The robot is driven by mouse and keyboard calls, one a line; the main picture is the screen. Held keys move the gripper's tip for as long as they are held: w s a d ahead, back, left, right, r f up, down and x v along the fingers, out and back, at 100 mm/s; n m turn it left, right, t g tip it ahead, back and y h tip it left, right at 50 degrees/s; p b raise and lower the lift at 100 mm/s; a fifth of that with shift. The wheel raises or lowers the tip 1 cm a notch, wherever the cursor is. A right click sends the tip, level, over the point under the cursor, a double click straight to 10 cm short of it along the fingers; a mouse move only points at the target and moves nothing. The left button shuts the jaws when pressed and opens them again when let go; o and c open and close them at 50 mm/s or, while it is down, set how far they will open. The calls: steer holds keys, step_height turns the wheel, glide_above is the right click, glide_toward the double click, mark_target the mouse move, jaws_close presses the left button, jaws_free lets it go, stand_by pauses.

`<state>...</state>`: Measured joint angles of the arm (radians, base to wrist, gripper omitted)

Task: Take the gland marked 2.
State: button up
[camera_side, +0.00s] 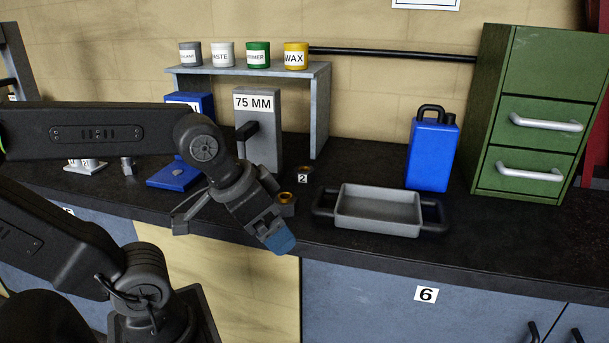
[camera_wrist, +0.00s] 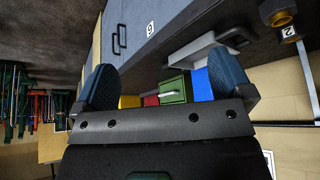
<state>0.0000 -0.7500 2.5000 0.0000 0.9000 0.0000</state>
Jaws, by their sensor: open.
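The tag marked 2 (camera_side: 303,179) stands on the dark bench, just in front of a small dark gland with a brownish top (camera_side: 304,168). A brass-topped piece (camera_side: 286,197) sits nearer the bench's front edge, left of the tag. In the wrist view the tag (camera_wrist: 289,31) and a brass-ended piece (camera_wrist: 283,17) show at the upper right; I cannot tell which of the two pieces this is. My gripper (camera_side: 277,237) is over the bench's front edge, in front of the brass-topped piece. Its blue fingers (camera_wrist: 165,82) are apart with nothing between them.
A grey tray with black handles (camera_side: 378,225) lies to the right. Behind it are a blue can (camera_side: 431,155) and a green drawer cabinet (camera_side: 533,110). A grey 75 MM block (camera_side: 262,155) and a shelf (camera_side: 319,105) stand behind the pieces. Blue parts (camera_side: 174,176) lie left.

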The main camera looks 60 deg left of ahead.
steer(key=m+y, duration=1.2)
steer(key=m, duration=1.1)
glide_toward(304, 169)
steer(key=x, duration=0.8)
steer(key=shift+w+a+f, duration=0.1)
steer(key=shift+a, duration=0.1)
steer(key=shift+c, duration=0.2)
